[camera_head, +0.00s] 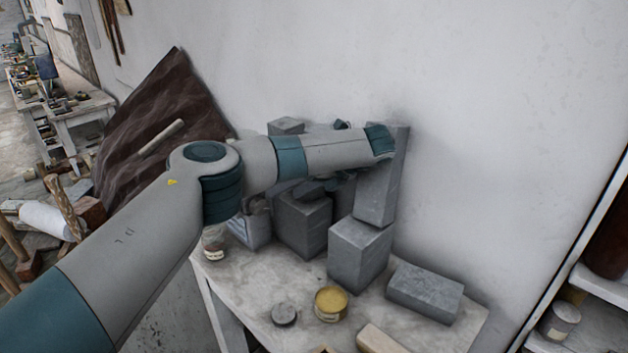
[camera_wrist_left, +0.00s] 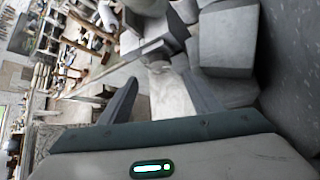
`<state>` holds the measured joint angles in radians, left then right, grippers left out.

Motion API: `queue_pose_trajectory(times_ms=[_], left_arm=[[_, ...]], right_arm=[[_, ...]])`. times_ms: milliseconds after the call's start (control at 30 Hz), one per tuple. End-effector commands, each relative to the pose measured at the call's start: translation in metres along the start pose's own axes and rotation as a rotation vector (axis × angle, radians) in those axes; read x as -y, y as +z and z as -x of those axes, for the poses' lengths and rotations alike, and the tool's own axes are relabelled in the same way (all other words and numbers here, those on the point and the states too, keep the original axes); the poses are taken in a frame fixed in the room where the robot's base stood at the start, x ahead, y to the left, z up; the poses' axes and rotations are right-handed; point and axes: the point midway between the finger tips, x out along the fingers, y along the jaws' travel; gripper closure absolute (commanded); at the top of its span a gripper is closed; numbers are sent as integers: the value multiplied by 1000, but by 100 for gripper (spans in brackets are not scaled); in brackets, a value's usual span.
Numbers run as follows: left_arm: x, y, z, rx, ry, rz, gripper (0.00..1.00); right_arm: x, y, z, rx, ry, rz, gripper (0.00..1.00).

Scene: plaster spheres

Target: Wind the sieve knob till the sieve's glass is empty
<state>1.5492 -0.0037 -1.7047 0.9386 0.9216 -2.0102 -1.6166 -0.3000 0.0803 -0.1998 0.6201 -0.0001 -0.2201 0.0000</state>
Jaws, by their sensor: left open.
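My left arm crosses the head view from the lower left. My left gripper (camera_head: 322,186) is mostly hidden below the forearm there, among grey blocks. In the left wrist view my left gripper (camera_wrist_left: 163,92) is open, with its two dark fingers apart and nothing seen between them but a pale surface. Beyond the fingertips is a dark grey angular piece (camera_wrist_left: 168,50) that I cannot name for sure. I cannot clearly make out the sieve, its knob or its glass in either view; they may be behind my arm. My right gripper is not in view.
Grey blocks (camera_head: 360,255) stand on a pale table (camera_head: 255,290) against a white wall. A yellow-topped tin (camera_head: 331,302) and a small dark disc (camera_head: 284,314) are at the front. A grey block (camera_head: 425,291) lies at the right. A dark slab (camera_head: 165,105) leans at the left.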

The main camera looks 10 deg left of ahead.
Motion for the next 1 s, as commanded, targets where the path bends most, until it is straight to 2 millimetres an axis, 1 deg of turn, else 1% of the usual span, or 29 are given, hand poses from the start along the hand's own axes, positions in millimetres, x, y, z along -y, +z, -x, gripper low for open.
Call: queue_pose_trajectory(times_ms=[33,200,400,600,1000], left_arm=[[1,0,12,6,-2,1,42],[1,-1,42,3,-1,2,42],[1,-1,64,1,0,0,42],[0,-1,71,-1,1,0,42],[0,-1,71,-1,1,-1,42]], right_arm=[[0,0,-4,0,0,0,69],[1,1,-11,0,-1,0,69],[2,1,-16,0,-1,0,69],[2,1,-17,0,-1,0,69],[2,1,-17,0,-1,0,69]])
